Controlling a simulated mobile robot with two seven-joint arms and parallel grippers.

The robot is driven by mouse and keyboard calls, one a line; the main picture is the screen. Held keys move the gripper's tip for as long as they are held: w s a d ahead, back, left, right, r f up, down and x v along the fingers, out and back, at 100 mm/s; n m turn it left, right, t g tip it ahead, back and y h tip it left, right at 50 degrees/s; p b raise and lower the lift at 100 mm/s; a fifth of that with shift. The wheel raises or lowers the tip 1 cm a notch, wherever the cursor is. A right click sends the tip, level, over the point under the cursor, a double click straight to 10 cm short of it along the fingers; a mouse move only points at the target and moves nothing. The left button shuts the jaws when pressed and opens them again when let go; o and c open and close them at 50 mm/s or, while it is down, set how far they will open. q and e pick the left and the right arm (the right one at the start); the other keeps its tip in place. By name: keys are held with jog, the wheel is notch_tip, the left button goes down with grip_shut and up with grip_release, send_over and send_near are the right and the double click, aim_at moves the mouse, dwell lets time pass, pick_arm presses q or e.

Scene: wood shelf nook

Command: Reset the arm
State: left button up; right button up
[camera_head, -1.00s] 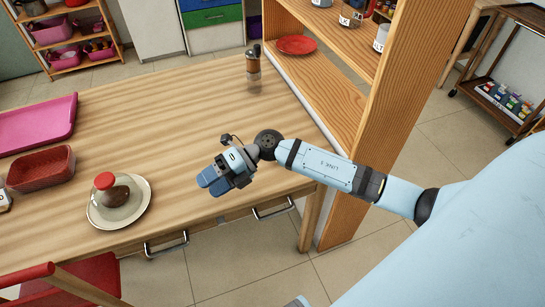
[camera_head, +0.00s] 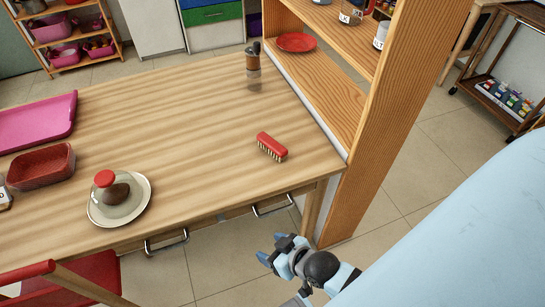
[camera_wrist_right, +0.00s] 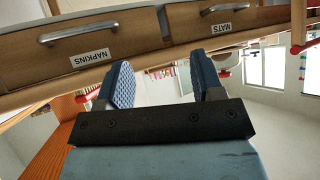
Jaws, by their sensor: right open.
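My right gripper (camera_head: 275,250) is off the table, below and in front of its near right edge, beside the shelf post. In the right wrist view my right gripper (camera_wrist_right: 163,85) shows two blue padded fingers apart with nothing between them. My left gripper is not in view.
The wooden table (camera_head: 185,150) holds a red brush (camera_head: 272,147), a plate with a glass cover (camera_head: 119,198), a red basket (camera_head: 41,168), a pink tray (camera_head: 37,122) and a grinder (camera_head: 253,62). A wooden shelf (camera_head: 405,90) stands at the right. A red chair (camera_head: 85,262) is at the near left.

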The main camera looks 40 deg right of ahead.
pick_arm(q)
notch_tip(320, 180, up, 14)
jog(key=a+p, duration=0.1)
jog(key=p, duration=1.5)
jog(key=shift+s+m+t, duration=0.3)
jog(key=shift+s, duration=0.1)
pick_arm(e)
notch_tip(320, 180, up, 14)
jog(key=d, duration=0.1)
jog(key=shift+s+r+n+t, duration=0.2)
jog(key=shift+s+n+t, duration=0.1)
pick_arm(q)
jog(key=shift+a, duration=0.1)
